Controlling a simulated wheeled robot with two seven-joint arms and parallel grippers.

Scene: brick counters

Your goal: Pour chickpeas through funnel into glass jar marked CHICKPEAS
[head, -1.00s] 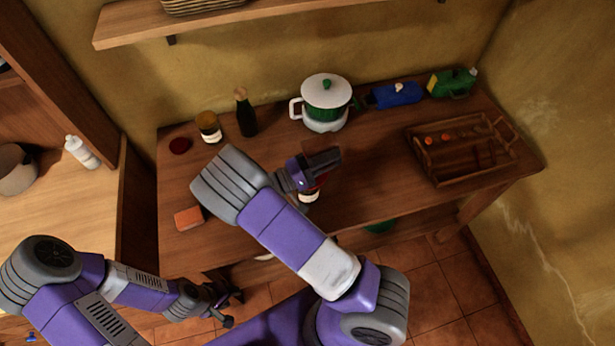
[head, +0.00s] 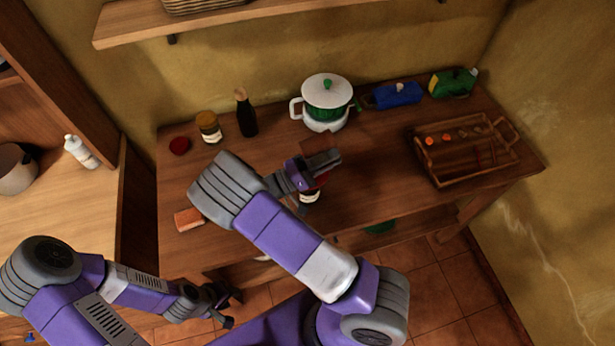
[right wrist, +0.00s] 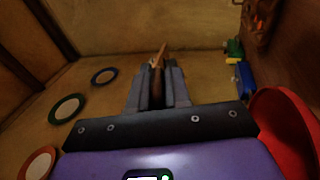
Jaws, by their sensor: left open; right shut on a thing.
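My right gripper (head: 330,160) is shut on a brown thing (head: 318,143) above the middle of the counter. In the right wrist view the brown thing (right wrist: 159,58) shows as a thin edge between the fingers; its contents are hidden. A red funnel (right wrist: 285,130) is close beside the gripper in that view. In the head view, a jar with a white label (head: 309,196) stands just below the gripper, partly hidden by my arm; its lettering is unreadable. Red shows above it. My left gripper (head: 229,306) is open and empty, low in front of the counter.
A red lid (head: 180,145), labelled jar (head: 208,128), dark bottle (head: 246,115) and lidded pot (head: 326,100) stand along the back. A blue box (head: 397,95), green container (head: 452,82) and wooden tray (head: 440,178) are right. An orange block (head: 188,219) lies front left.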

